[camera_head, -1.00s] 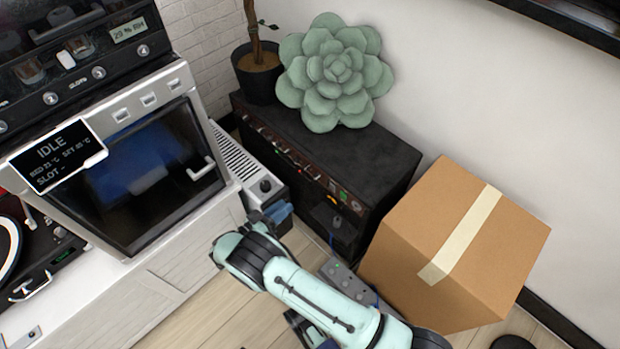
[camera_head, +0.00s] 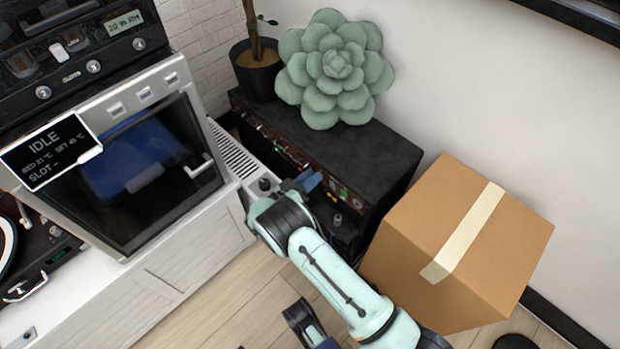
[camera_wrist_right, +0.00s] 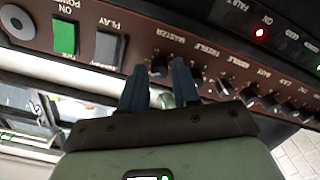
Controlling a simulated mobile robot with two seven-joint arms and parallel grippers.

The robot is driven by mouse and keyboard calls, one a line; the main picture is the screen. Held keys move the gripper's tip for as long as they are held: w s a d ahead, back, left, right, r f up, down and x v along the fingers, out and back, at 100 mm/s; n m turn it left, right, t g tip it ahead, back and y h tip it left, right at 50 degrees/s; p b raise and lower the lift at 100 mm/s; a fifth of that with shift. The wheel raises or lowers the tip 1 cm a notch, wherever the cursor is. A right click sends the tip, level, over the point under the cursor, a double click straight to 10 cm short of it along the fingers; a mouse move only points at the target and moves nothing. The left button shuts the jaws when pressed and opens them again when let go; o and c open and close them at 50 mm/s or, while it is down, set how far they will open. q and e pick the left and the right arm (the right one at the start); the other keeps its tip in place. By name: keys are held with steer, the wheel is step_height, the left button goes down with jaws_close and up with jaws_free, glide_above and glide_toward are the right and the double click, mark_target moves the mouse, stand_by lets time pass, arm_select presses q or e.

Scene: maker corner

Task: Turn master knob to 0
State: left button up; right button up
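The master knob (camera_wrist_right: 159,66) is a small dark knob below the MASTER label on the brown control panel (camera_wrist_right: 215,62) in the right wrist view. My right gripper (camera_wrist_right: 160,72) has its two blue fingers apart, one on each side of this knob at the fingertips. I cannot tell whether the fingers touch it or where its pointer stands. In the head view the right gripper (camera_head: 308,181) is at the front panel of the black amplifier (camera_head: 375,150) and hides part of it.
Other knobs line the panel beside the master knob, including the treble knob (camera_wrist_right: 195,73). A green power switch (camera_wrist_right: 65,37) is at the other side. A cardboard box (camera_head: 430,220) stands right of the amplifier. A white cabinet (camera_head: 190,250) with an oven-like machine (camera_head: 185,80) stands left.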

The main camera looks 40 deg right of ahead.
jaws_close()
arm_select(q)
steer(key=shift+w, duration=0.1)
arm_select(e)
steer(key=shift+n, duration=0.3)
